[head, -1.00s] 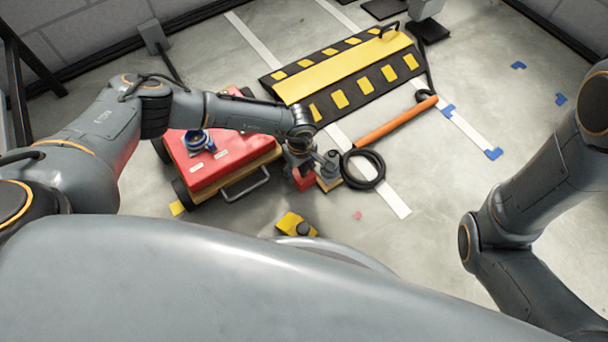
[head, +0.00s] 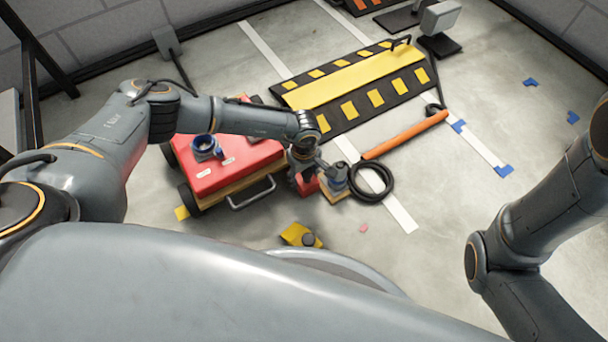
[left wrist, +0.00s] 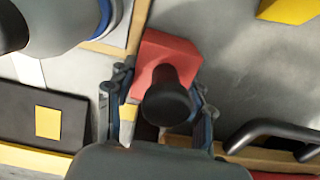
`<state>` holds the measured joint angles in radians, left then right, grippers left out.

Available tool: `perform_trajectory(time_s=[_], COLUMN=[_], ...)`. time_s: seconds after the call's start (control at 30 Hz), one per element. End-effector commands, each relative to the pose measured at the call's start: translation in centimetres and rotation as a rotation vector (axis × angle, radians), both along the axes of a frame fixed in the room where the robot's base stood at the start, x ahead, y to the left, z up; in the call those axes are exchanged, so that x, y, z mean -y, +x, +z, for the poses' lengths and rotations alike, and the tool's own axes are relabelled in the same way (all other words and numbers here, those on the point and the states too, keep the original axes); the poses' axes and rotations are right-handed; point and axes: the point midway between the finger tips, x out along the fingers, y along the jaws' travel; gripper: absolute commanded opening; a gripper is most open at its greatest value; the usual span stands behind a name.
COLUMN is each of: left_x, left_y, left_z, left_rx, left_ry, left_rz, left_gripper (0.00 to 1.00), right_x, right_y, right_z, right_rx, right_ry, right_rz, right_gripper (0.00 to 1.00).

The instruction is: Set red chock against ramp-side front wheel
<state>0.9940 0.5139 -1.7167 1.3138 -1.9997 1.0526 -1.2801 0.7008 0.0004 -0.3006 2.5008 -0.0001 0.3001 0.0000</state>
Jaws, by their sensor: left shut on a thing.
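The red chock (left wrist: 168,52) has a black round knob (left wrist: 167,100) and sits between the fingers of my left gripper (left wrist: 158,108), which is shut on it. In the head view my left gripper (head: 303,170) hangs at the right end of the red cart (head: 230,170), with a little of the red chock (head: 309,187) showing below. A black cart wheel (head: 188,198) shows at the near left. The wheel nearest the gripper is hidden by the arm and gripper. The black and yellow ramp (head: 360,83) lies beyond the cart. My right gripper is out of view.
A yellow chock (head: 296,233) lies nearer me. The cart's handle (head: 252,196) sticks out.

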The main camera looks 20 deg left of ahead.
Motion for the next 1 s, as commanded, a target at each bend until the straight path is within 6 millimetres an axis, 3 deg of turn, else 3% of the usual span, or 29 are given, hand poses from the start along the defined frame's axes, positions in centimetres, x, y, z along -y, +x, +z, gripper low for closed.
perform_trajectory(time_s=[0.07,0.1,0.23,0.67,1.0], left_x=[0.0,0.0,0.1,0.0,0.0], left_y=[0.1,0.1,0.0,0.0,0.1], left_z=[0.1,0.1,0.1,0.8,7.6], left_rx=[0.002,0.002,0.001,0.001,0.004], left_ry=[-0.001,-0.001,-0.001,-0.001,-0.002], left_rz=[0.0,0.0,0.0,0.0,0.0], left_gripper=[0.0,0.54,0.79,0.79,0.79], right_x=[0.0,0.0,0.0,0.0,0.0], right_y=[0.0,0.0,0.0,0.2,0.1], right_z=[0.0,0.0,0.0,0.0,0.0], right_rx=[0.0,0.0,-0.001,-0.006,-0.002], right_ry=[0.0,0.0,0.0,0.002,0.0], right_rz=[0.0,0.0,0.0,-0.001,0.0], right_gripper=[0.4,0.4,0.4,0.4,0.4])
